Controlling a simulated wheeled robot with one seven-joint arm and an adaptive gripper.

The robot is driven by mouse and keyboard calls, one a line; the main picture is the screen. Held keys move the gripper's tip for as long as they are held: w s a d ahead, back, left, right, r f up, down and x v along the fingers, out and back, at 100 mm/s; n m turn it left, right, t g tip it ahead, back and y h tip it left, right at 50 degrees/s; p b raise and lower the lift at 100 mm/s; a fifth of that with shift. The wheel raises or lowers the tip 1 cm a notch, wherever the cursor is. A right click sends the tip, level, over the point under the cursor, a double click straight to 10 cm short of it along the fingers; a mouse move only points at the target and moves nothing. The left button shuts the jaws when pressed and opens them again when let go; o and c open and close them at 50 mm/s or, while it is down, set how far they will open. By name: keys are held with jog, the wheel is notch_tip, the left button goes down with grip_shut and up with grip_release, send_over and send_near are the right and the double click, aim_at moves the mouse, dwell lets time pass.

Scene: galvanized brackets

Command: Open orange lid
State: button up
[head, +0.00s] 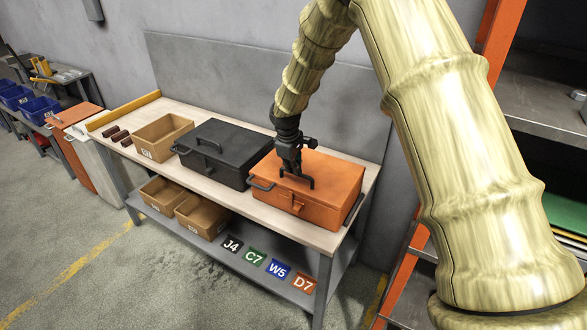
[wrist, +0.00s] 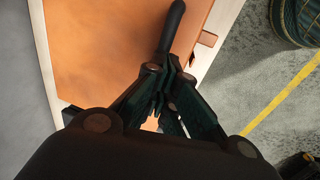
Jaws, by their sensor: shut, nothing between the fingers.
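The orange toolbox (head: 325,207) stands on the workbench with its orange lid (head: 335,172) down. A black bar handle (head: 297,179) is on the lid near its front edge, and it also shows in the wrist view (wrist: 172,30). An orange latch tab (wrist: 207,39) sticks out at the front edge. My gripper (head: 291,172) points down over the lid, close to the handle. In the wrist view its fingers (wrist: 168,108) are together with nothing held, and they overlap the near end of the handle. I cannot tell whether they touch it.
A black toolbox (head: 212,150) stands close on the left. Beyond it are an open cardboard bin (head: 163,136) and several dark brown cylinders (head: 120,135). A grey panel (head: 230,75) stands behind the bench. An orange-framed shelf (head: 405,265) is at the right.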

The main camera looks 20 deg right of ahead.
jog(key=o, duration=0.6)
jog(key=shift+d+f, duration=0.1)
jog(key=shift+f, duration=0.25)
jog(key=shift+c, duration=0.2)
jog(key=shift+w+f, duration=0.1)
jog(key=shift+f, duration=0.05)
notch_tip(320, 180, up, 12)
jog(key=s+a, duration=0.1)
jog(key=shift+s+a, duration=0.25)
jog(key=shift+s, duration=0.1)
